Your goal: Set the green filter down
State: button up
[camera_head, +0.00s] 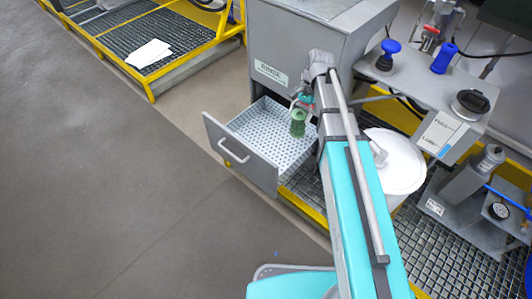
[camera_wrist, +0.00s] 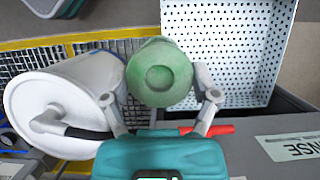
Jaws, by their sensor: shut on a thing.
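The green filter (camera_head: 298,122) is a short green cylinder. In the head view it hangs below my gripper (camera_head: 302,101), over the right part of the open drawer. My gripper is shut on it; in the wrist view the two fingers (camera_wrist: 162,100) press on either side of the filter (camera_wrist: 160,72), whose round end faces the camera. The drawer (camera_head: 262,130) has a white perforated floor, bare where it shows, and is pulled out of the grey cabinet. It also shows in the wrist view (camera_wrist: 232,50), to the right of the filter. I cannot tell the filter's height above it.
The grey cabinet (camera_head: 290,60) stands behind the drawer. A white drum (camera_head: 395,160) is right of my arm and also left of the filter in the wrist view (camera_wrist: 60,105). Yellow-edged grating (camera_head: 305,205) borders the open floor.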

jog(key=a+f+m+t+b, duration=0.2)
jog(key=a+f+m+b, duration=0.2)
jog(key=f+m+b, duration=0.3)
jog(key=w+a+f+m+t+y+b, duration=0.1)
jog(key=a+f+m+t+b, duration=0.2)
jog(key=f+m+b, duration=0.5)
jog(key=shift+w+a+f+m+b, duration=0.2)
jog(key=shift+a+f+m+b, duration=0.15)
jog(key=shift+a+f, duration=0.4)
jog(key=shift+d+f, duration=0.1)
jog(key=w+a+f+b, duration=0.3)
jog(key=w+f+b, duration=0.6)
jog(key=w, duration=0.3)
jog(key=shift+w+a, duration=0.35)
jog(key=shift+w+a+f+b, duration=0.1)
jog(key=shift+w+f+b, duration=0.1)
jog(key=shift+f+b, duration=0.8)
jog(key=shift+w+f+b, duration=0.15)
jog(key=shift+f+b, duration=0.8)
jog(key=shift+f, duration=0.05)
